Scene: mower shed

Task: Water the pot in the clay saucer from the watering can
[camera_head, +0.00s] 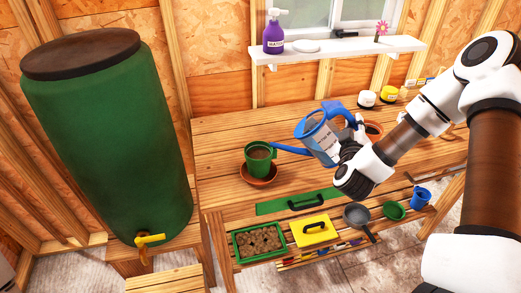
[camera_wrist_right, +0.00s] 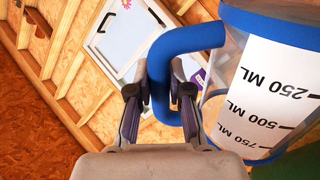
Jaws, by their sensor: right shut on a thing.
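The watering can (camera_head: 321,138) is blue with a clear body and a white volume label. My right gripper (camera_head: 354,134) is shut on its blue handle, which also shows between the fingers in the right wrist view (camera_wrist_right: 158,85). The can is held above the bench and tilted, its spout reaching left. The spout tip appears at the right rim of the green pot (camera_head: 258,166); I cannot tell its height above it or whether water flows. The pot holds brown soil and stands upright in the clay saucer (camera_head: 262,181). My left gripper is not in view.
The wooden bench (camera_head: 220,140) is clear around the saucer. A large green barrel (camera_head: 105,140) with a yellow tap stands left. A shelf (camera_head: 340,50) holds a purple bottle (camera_head: 274,37). Below are a seedling tray (camera_head: 236,247), a yellow box (camera_head: 313,231) and a grey pan (camera_head: 357,216).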

